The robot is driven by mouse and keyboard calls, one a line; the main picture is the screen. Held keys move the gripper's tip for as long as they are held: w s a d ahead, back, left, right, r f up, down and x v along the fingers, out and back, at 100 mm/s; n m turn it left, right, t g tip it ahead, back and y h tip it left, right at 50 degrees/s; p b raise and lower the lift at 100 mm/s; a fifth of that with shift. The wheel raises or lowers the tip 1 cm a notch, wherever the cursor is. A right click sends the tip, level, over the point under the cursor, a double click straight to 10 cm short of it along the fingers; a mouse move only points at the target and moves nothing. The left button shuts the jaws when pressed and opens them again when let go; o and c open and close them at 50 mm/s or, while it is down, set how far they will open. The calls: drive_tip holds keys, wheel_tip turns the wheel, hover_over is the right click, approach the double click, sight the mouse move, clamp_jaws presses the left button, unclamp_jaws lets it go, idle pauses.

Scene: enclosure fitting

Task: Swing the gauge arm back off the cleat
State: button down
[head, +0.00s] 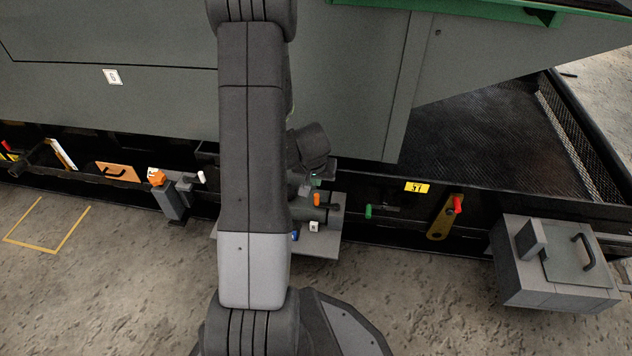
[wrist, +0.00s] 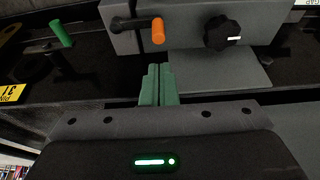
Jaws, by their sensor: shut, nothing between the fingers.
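My gripper (wrist: 158,70) is shut and empty, its green fingers together. In the head view its fingertips (head: 316,178) show small, beyond my arm. In the wrist view an orange-tipped lever (wrist: 158,31) on a grey block (wrist: 185,40) stands just past the fingertips, apart from them. The same orange tip (head: 316,199) shows in the head view. A yellow arm (head: 440,222) with a red knob (head: 457,205) hangs on the black rail to the right. No part is clearly marked as the gauge arm, and I cannot make out the cleat for sure.
A black knob (wrist: 222,32) is right of the orange lever. A green handle (head: 368,211) and yellow label (head: 416,187) are on the rail. A grey box (head: 555,285) stands at right. The large grey enclosure (head: 120,95) overhangs the rail. The floor in front is mostly clear.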

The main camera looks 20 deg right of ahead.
drive_tip(key=b+x, duration=0.3)
drive_tip(key=x, duration=0.4)
